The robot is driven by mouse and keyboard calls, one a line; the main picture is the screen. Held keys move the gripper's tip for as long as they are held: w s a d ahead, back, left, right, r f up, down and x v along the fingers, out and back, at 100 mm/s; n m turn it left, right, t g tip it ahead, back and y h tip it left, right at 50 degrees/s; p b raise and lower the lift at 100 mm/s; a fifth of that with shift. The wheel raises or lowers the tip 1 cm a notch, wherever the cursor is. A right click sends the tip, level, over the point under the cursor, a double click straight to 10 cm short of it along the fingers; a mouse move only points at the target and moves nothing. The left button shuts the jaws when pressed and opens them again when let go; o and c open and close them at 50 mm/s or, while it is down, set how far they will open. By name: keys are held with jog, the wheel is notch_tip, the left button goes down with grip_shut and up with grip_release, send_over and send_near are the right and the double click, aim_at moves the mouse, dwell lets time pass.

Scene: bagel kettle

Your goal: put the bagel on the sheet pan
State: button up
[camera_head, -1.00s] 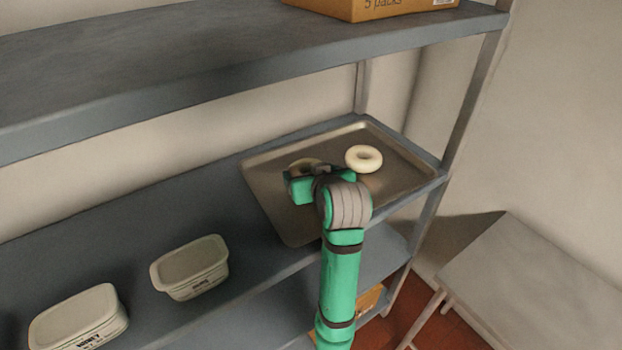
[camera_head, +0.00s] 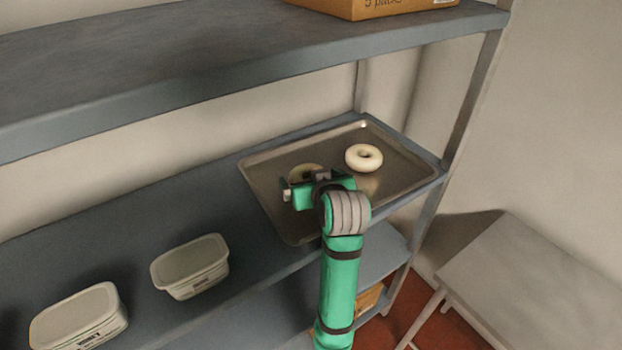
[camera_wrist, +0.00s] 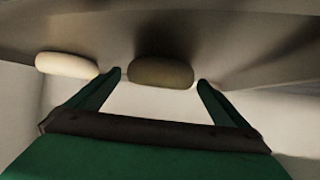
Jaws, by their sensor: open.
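Two pale ring-shaped bagels lie on the metal sheet pan (camera_head: 282,222) on the middle shelf. One bagel (camera_head: 364,157) lies right of my gripper, clear of it, and also shows at the left in the wrist view (camera_wrist: 66,65). The other bagel (camera_head: 306,172) lies just beyond my gripper and is partly hidden by it in the head view. In the wrist view this bagel (camera_wrist: 161,72) is in shadow, just ahead of and between the fingertips. My gripper (camera_wrist: 160,80) is open, with its two green fingers spread and nothing held between them.
Two tubs, one (camera_head: 190,267) nearer the pan and one (camera_head: 80,318) further left, stand on the same shelf. The upper shelf (camera_head: 200,65) holds a cardboard box (camera_head: 375,8). A shelf post (camera_head: 470,95) stands right of the pan, and a grey table (camera_head: 545,285) stands lower right.

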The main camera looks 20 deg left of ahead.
jog(key=v, duration=1.2)
jog(key=shift+w+d, duration=0.1)
